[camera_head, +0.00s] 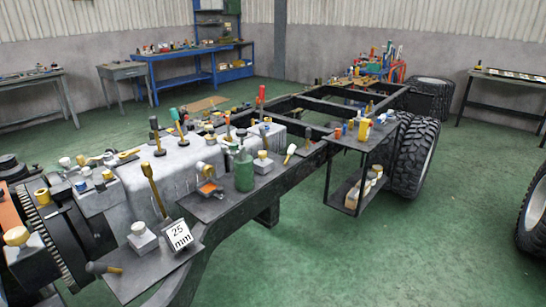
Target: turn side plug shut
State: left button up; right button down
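Neither of my grippers shows in the head view. A truck chassis frame (256,191) runs from the lower left to the back right and carries many small parts. I cannot tell which part is the side plug. A white block with a knob (143,238) and a tile marked 25 mm (179,235) sit on a dark plate (140,273) at the near end. A yellow-handled upright tool (153,188) stands behind the tile. A green canister (244,172) and a white block with a tan cap (263,163) stand farther along the side.
A large toothed wheel (57,247) is at the lower left. A side shelf (344,190) and a tyre (416,157) are at the right of the frame. A blue bench (185,68) stands against the back wall. The green floor (345,260) at the lower right is clear.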

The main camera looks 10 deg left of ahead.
aim_at(208, 171)
jog(key=i+l, duration=0.15)
jog(key=i, duration=0.4)
jog(key=i+l+z, duration=0.1)
jog(key=i, duration=0.45)
jog(key=i+l+z, duration=0.1)
jog(key=i+l, duration=0.15)
jog(key=i, duration=0.35)
jog(key=i+u, duration=0.2)
jog(key=u, duration=0.2)
jog(key=i+l+u, duration=0.15)
jog(key=u, duration=0.25)
jog(key=i+l+u, duration=0.2)
jog(key=u, duration=0.2)
jog(key=i+l+u, duration=0.15)
jog(key=u, duration=0.25)
jog(key=i+l+u, duration=0.1)
jog(key=l+u, duration=0.3)
